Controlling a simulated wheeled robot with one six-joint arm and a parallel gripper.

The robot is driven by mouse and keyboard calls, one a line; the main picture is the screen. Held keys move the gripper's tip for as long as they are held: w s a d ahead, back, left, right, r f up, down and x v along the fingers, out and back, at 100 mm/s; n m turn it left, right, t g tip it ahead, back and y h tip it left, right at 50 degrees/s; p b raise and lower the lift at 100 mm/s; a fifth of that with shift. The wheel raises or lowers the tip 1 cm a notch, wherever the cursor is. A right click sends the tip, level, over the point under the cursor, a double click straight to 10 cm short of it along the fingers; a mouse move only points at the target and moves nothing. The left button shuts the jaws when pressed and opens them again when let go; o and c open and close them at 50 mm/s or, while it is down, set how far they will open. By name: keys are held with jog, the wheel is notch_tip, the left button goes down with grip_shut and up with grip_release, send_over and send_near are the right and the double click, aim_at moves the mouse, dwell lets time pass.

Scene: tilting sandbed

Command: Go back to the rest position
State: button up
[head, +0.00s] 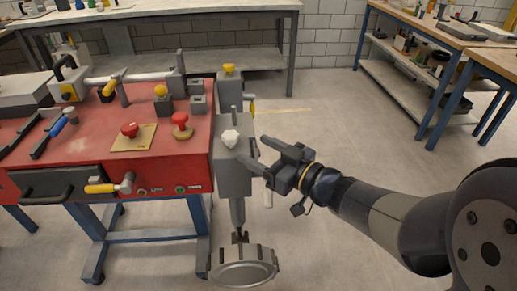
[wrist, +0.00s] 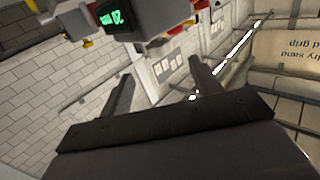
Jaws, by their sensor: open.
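My gripper (head: 255,149) is in the middle of the head view, reaching in from the right. Its two fingers point left towards a grey upright housing (head: 233,175) at the right end of the red bench. I cannot tell whether a finger touches the housing.
The red bench (head: 85,150) carries red knobs, a lever and a drawer. A round metal pan (head: 244,268) is below the housing. Wooden shelving (head: 400,75) stands back right; the floor between is clear. A grey unit with a green display (wrist: 108,15) shows in the wrist view.

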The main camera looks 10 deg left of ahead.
aim_at(224, 133)
jog(key=b+x, duration=0.1)
jog(key=x, duration=1)
jog(key=shift+b, duration=0.4)
jog(key=shift+d, duration=0.1)
jog(key=shift+r, duration=0.15)
jog(key=p+v, duration=0.2)
jog(key=v, duration=0.9)
jog(key=b+x, duration=0.1)
jog(key=x, duration=1)
jog(key=shift+b, duration=0.4)
jog(key=shift+w+f+t+b, duration=0.1)
jog(key=shift+f+t+b, duration=0.25)
jog(key=shift+b, duration=0.25)
jog(key=shift+m+t+h+b, duration=0.25)
jog(key=shift+m+h+b, duration=0.05)
jog(key=shift+b, duration=0.1)
jog(key=shift+m+t+h+b, duration=0.3)
jog(key=shift+m+b, duration=0.1)
jog(key=shift+b, duration=0.45)
